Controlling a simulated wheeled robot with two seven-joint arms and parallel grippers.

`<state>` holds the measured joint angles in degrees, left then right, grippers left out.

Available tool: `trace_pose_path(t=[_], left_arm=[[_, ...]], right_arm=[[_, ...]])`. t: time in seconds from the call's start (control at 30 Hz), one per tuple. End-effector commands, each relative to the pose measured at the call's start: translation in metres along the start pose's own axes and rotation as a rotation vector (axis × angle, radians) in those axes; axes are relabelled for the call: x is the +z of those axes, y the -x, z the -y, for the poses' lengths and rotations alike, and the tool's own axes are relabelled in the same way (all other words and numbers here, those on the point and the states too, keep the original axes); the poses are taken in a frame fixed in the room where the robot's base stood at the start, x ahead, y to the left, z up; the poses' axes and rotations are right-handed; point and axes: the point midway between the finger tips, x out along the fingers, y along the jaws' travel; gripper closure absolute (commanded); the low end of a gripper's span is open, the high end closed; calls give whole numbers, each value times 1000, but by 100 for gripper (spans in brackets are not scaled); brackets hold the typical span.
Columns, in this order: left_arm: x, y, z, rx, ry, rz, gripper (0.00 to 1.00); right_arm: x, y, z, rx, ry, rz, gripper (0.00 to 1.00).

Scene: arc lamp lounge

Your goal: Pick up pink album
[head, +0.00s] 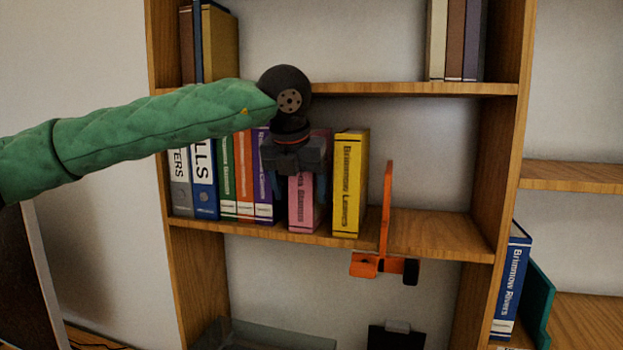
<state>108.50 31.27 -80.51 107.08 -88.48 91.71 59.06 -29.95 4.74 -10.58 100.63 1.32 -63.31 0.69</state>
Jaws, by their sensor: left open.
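The pink album (302,208) stands upright on the middle shelf (430,235) of the wooden bookcase, between a purple-and-white album (264,200) and a yellow album (350,185). My left gripper (298,185) is in front of the pink album's upper part, with its fingers pointing down, one at each side of the spine. It is open. The gripper hides the top of the album, and I cannot tell whether the fingers touch it. My right gripper is not in view.
Grey, blue, green and orange albums (244,185) stand to the left. An orange bookend (386,215) is right of the yellow album, with its base projecting past the shelf edge. The upper shelf (380,88) is above. Bare shelf lies right of the bookend.

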Motion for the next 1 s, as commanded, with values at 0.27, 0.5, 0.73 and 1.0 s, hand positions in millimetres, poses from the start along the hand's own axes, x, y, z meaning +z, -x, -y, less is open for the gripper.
trace_pose_path(t=[0.27,0.5,0.73,1.0], left_arm=[[-1,-2,0,0,0,0,29],[-1,-2,0,0,0,0,29],[-1,-2,0,0,0,0,29],[-1,-2,0,0,0,0,55]], right_arm=[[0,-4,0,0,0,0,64],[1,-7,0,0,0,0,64],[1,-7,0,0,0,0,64],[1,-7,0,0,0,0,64]])
